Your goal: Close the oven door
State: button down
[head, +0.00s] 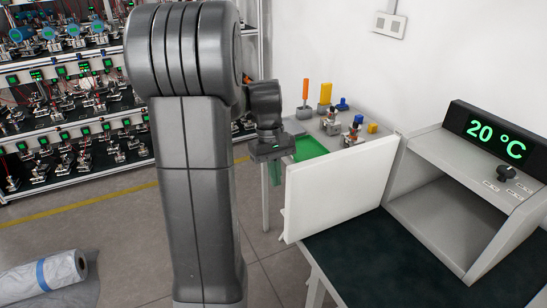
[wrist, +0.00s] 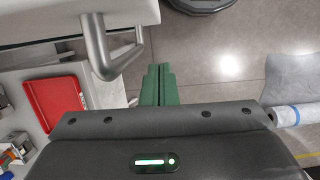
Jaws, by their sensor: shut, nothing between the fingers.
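The oven (head: 445,205) stands on a dark-topped table at the right, with its display reading 20 °C. Its white door (head: 338,190) stands wide open, swung out to the left, and the chamber is open to view. In the wrist view the door's edge (wrist: 40,32) and its grey bar handle (wrist: 110,55) are at the upper left. My gripper (wrist: 158,85) has its green fingers shut and empty, just right of the handle and apart from it in the picture. In the head view my gripper (head: 275,172) is left of the door, partly hidden by my arm.
A side bench (head: 375,150) behind the door carries small devices and tools. A red tray (wrist: 57,103) shows at the left of the wrist view. A wrapped roll (head: 45,273) lies on the floor at left. Racks of instruments (head: 70,110) line the back.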

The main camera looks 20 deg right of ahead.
jog(key=s, duration=0.4)
jog(key=shift+d+f, duration=0.1)
jog(key=shift+d, duration=0.05)
jog(key=shift+s, duration=0.15)
